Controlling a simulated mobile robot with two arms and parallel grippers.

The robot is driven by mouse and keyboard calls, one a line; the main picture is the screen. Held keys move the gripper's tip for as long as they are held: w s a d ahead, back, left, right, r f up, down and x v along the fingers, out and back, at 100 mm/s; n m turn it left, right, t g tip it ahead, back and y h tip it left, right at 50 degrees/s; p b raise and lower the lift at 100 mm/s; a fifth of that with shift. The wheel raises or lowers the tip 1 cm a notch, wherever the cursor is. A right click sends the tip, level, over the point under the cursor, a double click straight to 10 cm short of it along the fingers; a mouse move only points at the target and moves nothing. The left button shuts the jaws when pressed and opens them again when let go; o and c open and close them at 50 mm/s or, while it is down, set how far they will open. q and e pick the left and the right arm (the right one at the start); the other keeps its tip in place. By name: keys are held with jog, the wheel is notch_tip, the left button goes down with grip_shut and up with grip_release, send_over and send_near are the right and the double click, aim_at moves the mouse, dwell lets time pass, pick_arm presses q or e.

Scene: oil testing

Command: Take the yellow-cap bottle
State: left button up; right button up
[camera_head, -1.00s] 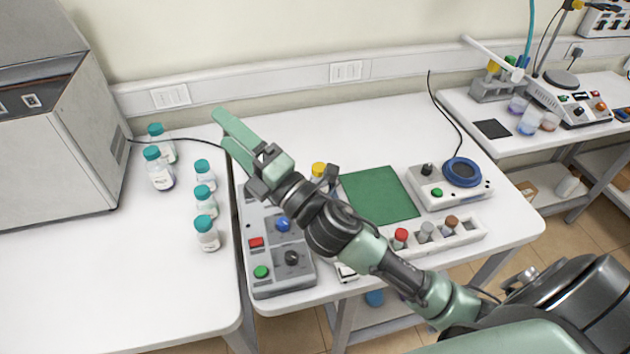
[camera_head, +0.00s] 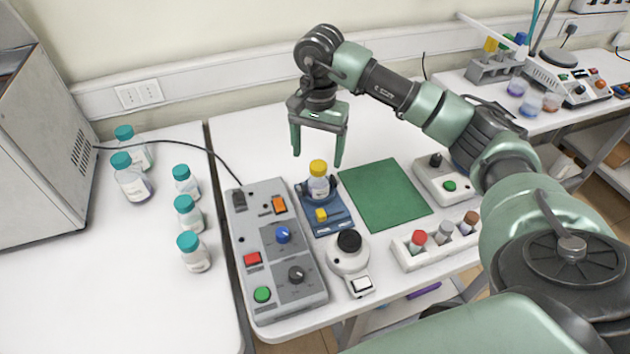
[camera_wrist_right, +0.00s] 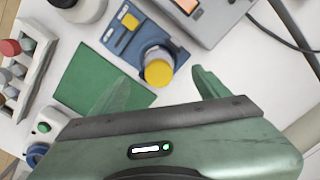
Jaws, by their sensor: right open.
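The yellow-cap bottle (camera_head: 318,181) stands upright in a blue holder (camera_head: 328,217) with a small yellow block on its front part, beside the grey control box. My right gripper (camera_head: 317,160) is open, pointing down, above and slightly behind the bottle, with nothing between its fingers. In the right wrist view the yellow cap (camera_wrist_right: 158,72) shows between and beyond the two open fingertips (camera_wrist_right: 162,85), nearer the left one. The fingers do not appear to touch the bottle. My left gripper is not in view.
The grey control box (camera_head: 276,250) stands left of the holder. A green mat (camera_head: 381,194) lies to its right. A round black-topped device (camera_head: 349,252) and a white rack (camera_head: 436,243) with several capped vials are in front. Several teal-capped bottles (camera_head: 131,180) stand on the left table.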

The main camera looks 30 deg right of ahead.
aim_at(318, 165)
jog(key=shift+s+d+f, duration=0.1)
jog(key=shift+d+f, duration=0.1)
jog(key=shift+f, duration=0.05)
notch_tip(318, 165, down, 6)
jog(key=p, duration=0.3)
jog(key=shift+f+p, duration=0.15)
jog(key=shift+p, duration=0.15)
jog(key=shift+f, duration=0.35)
grip_shut()
